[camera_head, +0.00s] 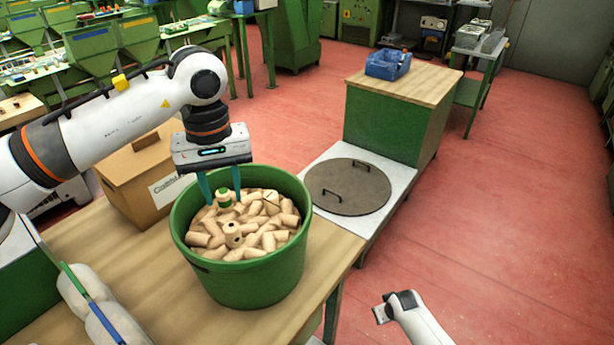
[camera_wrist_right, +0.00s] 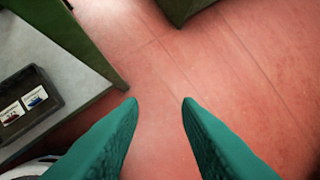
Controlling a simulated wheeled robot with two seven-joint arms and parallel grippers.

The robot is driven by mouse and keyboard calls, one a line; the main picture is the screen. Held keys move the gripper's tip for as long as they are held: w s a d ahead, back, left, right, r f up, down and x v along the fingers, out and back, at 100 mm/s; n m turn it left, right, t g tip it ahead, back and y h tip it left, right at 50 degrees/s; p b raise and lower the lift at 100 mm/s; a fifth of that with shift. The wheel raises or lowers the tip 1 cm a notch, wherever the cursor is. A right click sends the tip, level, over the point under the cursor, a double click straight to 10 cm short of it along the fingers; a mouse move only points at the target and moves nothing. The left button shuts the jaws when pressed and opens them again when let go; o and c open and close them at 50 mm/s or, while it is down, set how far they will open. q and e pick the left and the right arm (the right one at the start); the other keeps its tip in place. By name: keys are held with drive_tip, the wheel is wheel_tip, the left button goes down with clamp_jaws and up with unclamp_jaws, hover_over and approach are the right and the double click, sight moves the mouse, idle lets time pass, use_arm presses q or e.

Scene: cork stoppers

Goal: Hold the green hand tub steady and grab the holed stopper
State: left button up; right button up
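The green tub (camera_head: 252,290) stands on the wooden table in the head view, full of pale cork stoppers (camera_head: 268,238). One stopper (camera_head: 233,234) shows a dark hole and lies on top near the middle of the heap. My left gripper (camera_head: 222,192) points down over the back of the tub, fingers apart around empty space near the green-marked stopper; whether the tips touch corks is unclear. My right gripper (camera_wrist_right: 159,101) is open and empty above the red floor, away from the tub.
A cardboard box (camera_head: 135,185) stands behind the tub at left. A round grey lid (camera_head: 347,188) lies on a white surface to the right. A blue crate (camera_head: 388,64) sits on a green cabinet. White rounded objects (camera_head: 85,295) are at front left.

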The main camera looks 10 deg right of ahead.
drive_tip(key=w+d+r+t, duration=0.1)
drive_tip(key=w+r, duration=0.7)
drive_tip(key=r, duration=0.3)
drive_tip(key=w+d+r+t, duration=0.1)
drive_tip(key=w+r, duration=0.6)
drive_tip(key=r, duration=0.3)
drive_tip(key=w+a+r+n+t+y, duration=0.1)
drive_tip(key=w+a+r+n, duration=0.15)
drive_tip(key=r, duration=0.65)
drive_tip(key=w+a+r+n+y, duration=0.1)
drive_tip(key=w+a+r+n, duration=0.15)
drive_tip(key=r, duration=0.75)
drive_tip(key=a+r+n+y, duration=0.1)
drive_tip(key=a+r+n, duration=0.3)
drive_tip(key=a+r, duration=0.3)
drive_tip(key=n+g+h, duration=0.2)
drive_tip(key=n+g, duration=0.5)
drive_tip(key=n, duration=1.2)
approach(304, 221)
drive_tip(key=f, duration=1.1)
drive_tip(key=shift+w+a+f, duration=0.1)
drive_tip(key=shift+w+a, duration=0.1)
drive_tip(key=shift+w, duration=0.05)
